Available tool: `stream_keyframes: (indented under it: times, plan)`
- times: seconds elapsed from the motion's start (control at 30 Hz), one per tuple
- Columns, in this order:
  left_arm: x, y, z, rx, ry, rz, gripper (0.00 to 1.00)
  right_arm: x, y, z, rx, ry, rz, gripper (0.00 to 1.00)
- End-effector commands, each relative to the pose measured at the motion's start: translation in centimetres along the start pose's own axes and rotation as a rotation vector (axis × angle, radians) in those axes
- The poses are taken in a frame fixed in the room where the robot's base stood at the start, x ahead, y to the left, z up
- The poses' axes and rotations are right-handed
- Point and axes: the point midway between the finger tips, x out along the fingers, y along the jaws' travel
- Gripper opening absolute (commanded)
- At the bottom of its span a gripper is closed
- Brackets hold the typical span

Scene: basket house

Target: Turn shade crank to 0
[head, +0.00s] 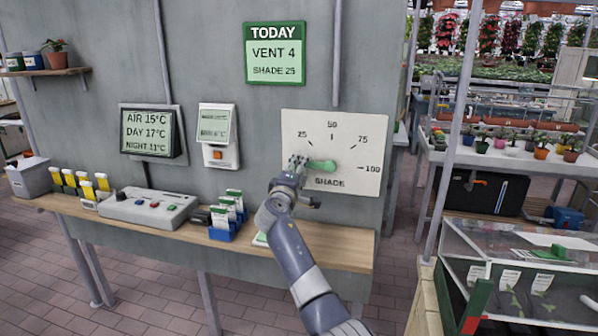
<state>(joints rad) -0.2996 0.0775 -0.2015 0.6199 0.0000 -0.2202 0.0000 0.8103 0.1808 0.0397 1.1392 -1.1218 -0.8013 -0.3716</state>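The shade crank (322,166) is a green handle on a white dial panel (358,132) marked SHADE on the grey wall. The dial reads 25, 50, 75 and 100 from left to right. The crank's rounded part lies below the 50 mark, and its arm extends left, roughly level. My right gripper (298,163) is at the left end of the crank, over the dial's left side where no 0 mark shows. I cannot tell whether its fingers touch or grip the crank. My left gripper is not in view.
A green sign (275,53) reads VENT 4, SHADE 25. A wooden shelf (340,245) under the dial holds a control box (148,208) and blue seed-packet holders (228,230). A glass-topped case (520,270) stands at right. The wall around the dial's upper side is clear.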

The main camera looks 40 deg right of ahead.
Motion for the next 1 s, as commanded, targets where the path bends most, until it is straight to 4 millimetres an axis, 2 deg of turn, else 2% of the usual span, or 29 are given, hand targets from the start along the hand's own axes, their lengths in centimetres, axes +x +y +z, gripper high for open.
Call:
stream_keyframes:
  times: [0.17,0.37,0.8,1.0]
  plan:
    - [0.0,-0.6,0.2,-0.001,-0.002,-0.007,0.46,-0.1,0.1,0.0,0.001,0.000,0.002,0.46]
    - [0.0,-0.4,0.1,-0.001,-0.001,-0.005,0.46,-1.6,0.0,-0.1,0.002,0.001,0.002,0.46]
    - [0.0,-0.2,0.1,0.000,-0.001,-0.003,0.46,-8.9,-0.1,-0.1,0.002,0.002,-0.001,0.46]
    - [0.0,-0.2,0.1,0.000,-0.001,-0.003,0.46,-11.3,-0.1,-0.1,0.000,0.001,0.000,0.46]
